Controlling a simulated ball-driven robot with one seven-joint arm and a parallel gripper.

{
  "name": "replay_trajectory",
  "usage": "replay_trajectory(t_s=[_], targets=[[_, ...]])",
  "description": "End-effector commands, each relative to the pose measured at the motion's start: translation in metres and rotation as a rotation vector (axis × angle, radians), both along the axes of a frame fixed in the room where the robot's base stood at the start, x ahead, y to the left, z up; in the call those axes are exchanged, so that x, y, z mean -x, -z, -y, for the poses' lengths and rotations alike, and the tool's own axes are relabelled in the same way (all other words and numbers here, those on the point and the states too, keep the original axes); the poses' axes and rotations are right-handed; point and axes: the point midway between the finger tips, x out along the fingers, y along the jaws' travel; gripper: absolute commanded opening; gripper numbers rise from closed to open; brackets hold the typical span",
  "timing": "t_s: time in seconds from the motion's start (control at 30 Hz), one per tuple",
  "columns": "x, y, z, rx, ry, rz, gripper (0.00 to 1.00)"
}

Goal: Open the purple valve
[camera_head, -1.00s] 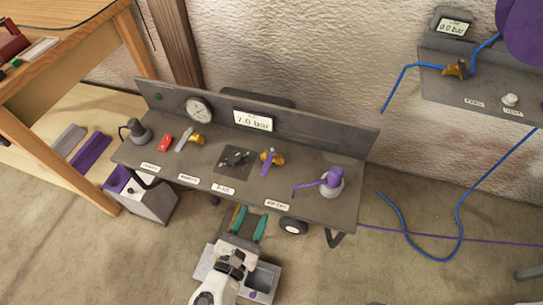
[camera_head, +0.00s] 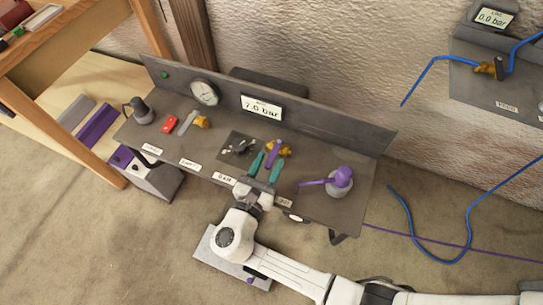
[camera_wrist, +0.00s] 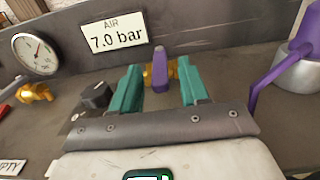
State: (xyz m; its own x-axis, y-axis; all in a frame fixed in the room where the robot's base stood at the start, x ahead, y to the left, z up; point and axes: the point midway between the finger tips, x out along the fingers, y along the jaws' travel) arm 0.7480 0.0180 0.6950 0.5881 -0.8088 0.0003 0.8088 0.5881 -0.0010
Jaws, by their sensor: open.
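The purple valve has a purple lever on a brass body. It stands on the grey bench panel, right of the middle, in the head view (camera_head: 274,153). In the wrist view the purple lever (camera_wrist: 160,70) points toward me, with brass showing on both sides behind it. My gripper (camera_head: 265,168) is open, with teal fingers; the wrist view also shows it (camera_wrist: 160,90). The lever appears between the two fingers, with a gap on each side. Whether the fingertips reach past it in depth I cannot tell.
A purple-topped fitting with a side arm (camera_head: 340,182) stands to the right. A black knob (camera_wrist: 97,95) sits just left of the left finger. A second brass valve with a grey lever (camera_head: 188,122) is farther left. The display (camera_head: 262,108) behind reads 7.0 bar.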

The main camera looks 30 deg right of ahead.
Motion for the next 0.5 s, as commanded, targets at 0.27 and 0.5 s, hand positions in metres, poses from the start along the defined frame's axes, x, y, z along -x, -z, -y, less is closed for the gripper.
replay_trajectory(t_s=[0.27, 0.5], targets=[[-0.013, 0.0, 0.018, -0.001, 0.001, 0.001, 0.45], [-0.014, 0.0, 0.019, -0.001, 0.0, 0.001, 0.45]])
